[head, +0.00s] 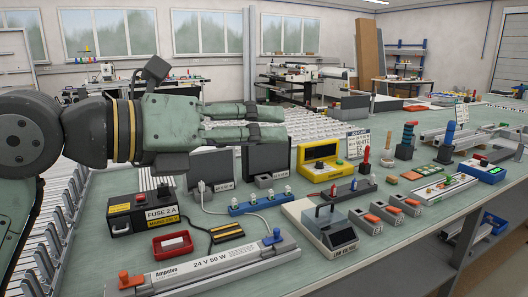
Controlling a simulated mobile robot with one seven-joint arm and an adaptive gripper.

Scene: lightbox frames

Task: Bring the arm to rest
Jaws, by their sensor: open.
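My gripper (272,122) shows in the head view at the upper left, green with black joints. My arm comes in from the left edge and the gripper points right, held roughly level above the workbench (335,275). Its two fingers lie one above the other in the picture, with a narrow gap between them. Nothing shows between the fingers. The fingers cover part of the dark screens behind them.
Below my gripper stand a black fuse box (145,212), a red tray (172,244) and a long 24 V unit (205,268). A yellow device (320,162), a blue strip (262,202) and a grey tester (328,232) stand to the right. The bench's front strip is clear.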

